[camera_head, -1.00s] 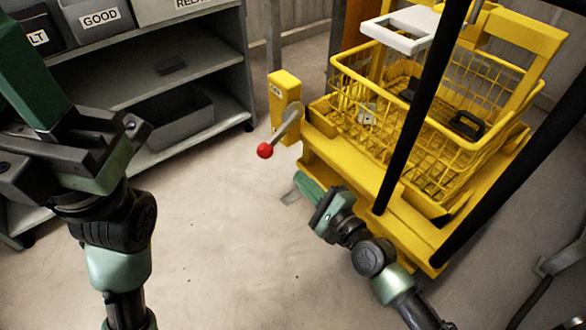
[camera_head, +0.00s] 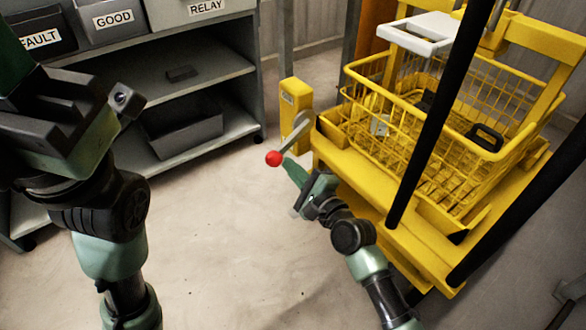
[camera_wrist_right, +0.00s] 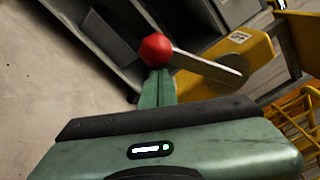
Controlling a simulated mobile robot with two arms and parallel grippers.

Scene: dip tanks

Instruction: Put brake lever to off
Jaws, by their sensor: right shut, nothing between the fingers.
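The brake lever (camera_head: 296,136) is a grey bar with a red ball knob (camera_head: 274,158), mounted on a yellow post (camera_head: 296,110). It slants down and left from its pivot. My right gripper (camera_head: 291,168) is shut and empty, its tip just below and right of the knob. In the right wrist view the shut fingers (camera_wrist_right: 158,88) point at the red knob (camera_wrist_right: 156,50), at or very near its underside; I cannot tell whether they touch. My left gripper (camera_head: 50,95) is at the upper left, partly cut off, its fingers not clearly visible.
A yellow cart (camera_head: 380,185) carrying a yellow wire basket (camera_head: 400,115) stands right of the lever. A grey shelf (camera_head: 215,75) with labelled bins is at the upper left. The floor (camera_head: 220,240) between my arms is clear.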

